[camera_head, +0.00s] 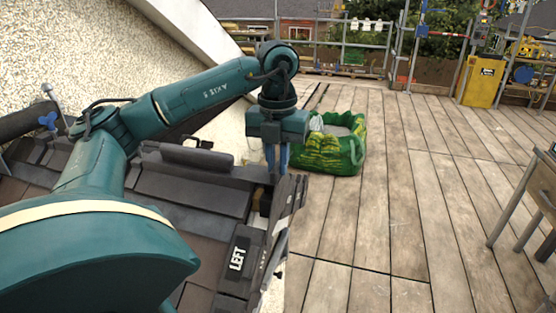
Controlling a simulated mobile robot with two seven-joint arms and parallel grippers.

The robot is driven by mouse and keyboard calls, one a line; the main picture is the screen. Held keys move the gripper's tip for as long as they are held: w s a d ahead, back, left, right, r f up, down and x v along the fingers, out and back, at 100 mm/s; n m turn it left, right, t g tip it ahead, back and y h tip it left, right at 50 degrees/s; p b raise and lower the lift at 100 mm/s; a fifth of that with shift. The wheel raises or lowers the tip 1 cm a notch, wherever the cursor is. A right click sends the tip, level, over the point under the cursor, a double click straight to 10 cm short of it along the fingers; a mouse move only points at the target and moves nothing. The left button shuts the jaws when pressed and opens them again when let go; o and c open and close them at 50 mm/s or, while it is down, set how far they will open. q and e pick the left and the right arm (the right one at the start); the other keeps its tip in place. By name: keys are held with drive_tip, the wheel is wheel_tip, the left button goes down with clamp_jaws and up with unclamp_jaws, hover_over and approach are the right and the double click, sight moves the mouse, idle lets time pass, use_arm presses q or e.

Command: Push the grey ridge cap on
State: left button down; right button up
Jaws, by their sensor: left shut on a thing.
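A dark grey ridge cap (200,158) lies along the top of the tiled roof, left of my left gripper. My left gripper (277,160) points down at the right end of the roof's top edge, its blue fingers close together. It is shut on a dark grey piece at the cap's right end; the fingertips and grip are partly hidden. I cannot tell whether the cap is fully seated. My right gripper is not in view.
A green bag (345,157) stands on the wooden deck (400,220) beyond. A workbench (543,185) is at the far right, a yellow cabinet (482,82) behind.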

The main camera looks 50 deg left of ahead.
use_arm(q)
drive_tip(key=c, duration=1.4)
unclamp_jaws()
drive_tip(key=shift+o, duration=0.2)
drive_tip(key=shift+r, duration=0.1)
drive_tip(key=shift+r+p, duration=2.7)
drive_tip(key=shift+r, duration=0.25)
